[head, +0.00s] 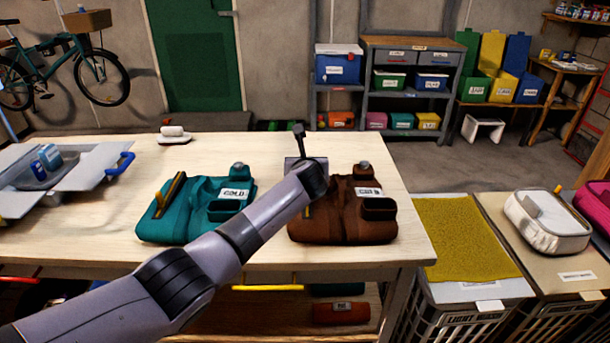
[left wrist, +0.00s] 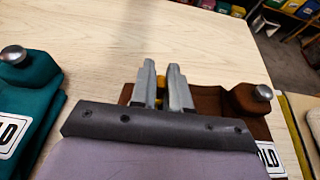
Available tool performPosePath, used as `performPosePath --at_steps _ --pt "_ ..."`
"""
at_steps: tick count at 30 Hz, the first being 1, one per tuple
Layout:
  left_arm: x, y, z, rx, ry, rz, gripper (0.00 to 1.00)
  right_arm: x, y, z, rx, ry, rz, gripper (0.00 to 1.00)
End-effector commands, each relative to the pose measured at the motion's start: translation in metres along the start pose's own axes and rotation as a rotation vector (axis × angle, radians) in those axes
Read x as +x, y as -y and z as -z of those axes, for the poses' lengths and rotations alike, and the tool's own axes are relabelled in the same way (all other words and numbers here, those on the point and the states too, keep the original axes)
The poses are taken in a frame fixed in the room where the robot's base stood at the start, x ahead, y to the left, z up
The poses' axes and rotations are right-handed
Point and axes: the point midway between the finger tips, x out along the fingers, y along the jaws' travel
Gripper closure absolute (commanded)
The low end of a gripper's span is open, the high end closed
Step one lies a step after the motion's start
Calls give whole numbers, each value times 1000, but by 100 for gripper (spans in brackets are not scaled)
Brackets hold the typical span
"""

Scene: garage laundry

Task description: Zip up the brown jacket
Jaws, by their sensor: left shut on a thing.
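The brown jacket (head: 345,222) lies folded on the right part of the pale wooden table, with a white label and a round metal knob on its right side. It also shows in the left wrist view (left wrist: 212,100). My left gripper (left wrist: 162,72) is at the jacket's far left part, its two fingers shut on a small yellow zipper pull (left wrist: 160,82) that shows between them. In the head view my wrist covers the fingers and the jacket's upper left; a short yellow strip (head: 307,212) shows below it. My right gripper is in neither view.
A teal jacket (head: 203,214) with a yellow strip lies left of the brown one on the table (head: 250,148). A grey open tray (head: 85,188) stands at far left, a soap dish (head: 174,138) at the back. Hampers (head: 465,290) stand right of the table.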

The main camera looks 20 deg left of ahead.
Motion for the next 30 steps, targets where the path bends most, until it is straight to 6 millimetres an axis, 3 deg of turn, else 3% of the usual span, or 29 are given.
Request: performPosePath --at_steps 14,15,16,30 --pt "6 0 -1 -3 -4 1 100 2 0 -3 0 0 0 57" --pt "6 0 -1 -3 -4 1 71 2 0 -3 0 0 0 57" --pt "6 0 -1 -3 -3 1 62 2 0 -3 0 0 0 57" --pt "1 -1 -4 -2 -1 -1 62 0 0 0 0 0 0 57"
